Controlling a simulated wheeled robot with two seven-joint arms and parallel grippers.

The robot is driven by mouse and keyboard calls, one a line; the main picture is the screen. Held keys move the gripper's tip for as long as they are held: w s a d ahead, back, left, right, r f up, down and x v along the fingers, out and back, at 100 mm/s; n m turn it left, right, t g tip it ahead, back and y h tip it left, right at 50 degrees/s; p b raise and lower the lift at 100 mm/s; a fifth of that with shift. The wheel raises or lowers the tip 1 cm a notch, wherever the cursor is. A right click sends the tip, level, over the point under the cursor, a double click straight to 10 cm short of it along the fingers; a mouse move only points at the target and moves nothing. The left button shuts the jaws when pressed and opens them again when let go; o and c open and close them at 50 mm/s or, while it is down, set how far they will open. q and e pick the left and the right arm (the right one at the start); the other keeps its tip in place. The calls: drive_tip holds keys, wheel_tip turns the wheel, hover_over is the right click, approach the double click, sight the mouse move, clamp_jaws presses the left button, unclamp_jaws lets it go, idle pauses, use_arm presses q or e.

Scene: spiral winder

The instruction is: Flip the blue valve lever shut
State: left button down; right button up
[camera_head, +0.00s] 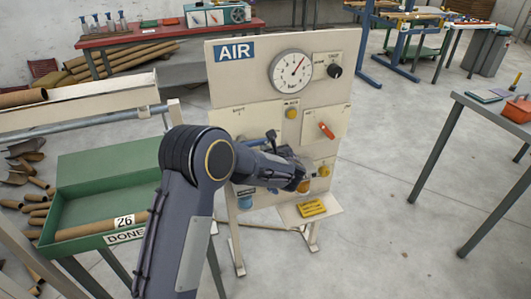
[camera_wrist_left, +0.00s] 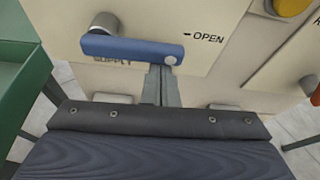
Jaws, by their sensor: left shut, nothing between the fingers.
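The blue valve lever (camera_wrist_left: 132,48) shows in the left wrist view on the cream panel. It lies almost level, with a bolt head near its right end, close to the OPEN mark. It partly covers the SUPPLY label. My left gripper (camera_wrist_left: 160,84) is shut and empty, its fingertips just below the lever's right end; I cannot tell if they touch it. In the head view my left arm reaches across the lower panel and hides the lever and fingertips. My right gripper is not in view.
The AIR panel (camera_head: 232,82) carries a gauge (camera_head: 291,70), a black knob (camera_head: 334,71), a red-orange lever (camera_head: 326,130) and yellow buttons. A yellow item (camera_head: 312,208) lies on its lower shelf. A green tray (camera_head: 105,165) stands left, a grey table (camera_head: 490,112) right.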

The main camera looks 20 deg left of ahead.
sight(263, 141)
use_arm(q)
drive_tip(key=r+n+h+b, duration=0.1)
drive_tip(key=n+b, duration=0.1)
drive_tip(key=b, duration=0.3)
drive_tip(key=r+n+t+b, duration=0.1)
drive_tip(key=n+b, duration=0.1)
drive_tip(key=b, duration=0.4)
drive_tip(key=r+n+t+h+b, duration=0.1)
drive_tip(key=n+b, duration=0.1)
drive_tip(key=b, duration=0.4)
drive_tip(key=shift+s+a+r+h, duration=0.2)
drive_tip(key=shift+a+r+h, duration=0.1)
drive_tip(key=shift+a+r, duration=0.05)
drive_tip(key=shift+s+a+r+n+t+h+b, duration=0.1)
drive_tip(key=shift+s+a+r+n+t+b, duration=0.7)
drive_tip(key=shift+b, duration=1.75)
drive_tip(key=shift+a+r+n+t+h+b, duration=0.15)
drive_tip(key=shift+a+r+n+b, duration=0.3)
drive_tip(key=shift+n+b, duration=1.5)
drive_tip(key=shift+s+a+r+n+t+h+b, duration=0.1)
drive_tip(key=shift+s+a+r+n+t+b, duration=0.55)
drive_tip(key=shift+b, duration=2.45)
drive_tip(key=shift+w+d+r, duration=0.15)
drive_tip(key=shift+w, duration=0.1)
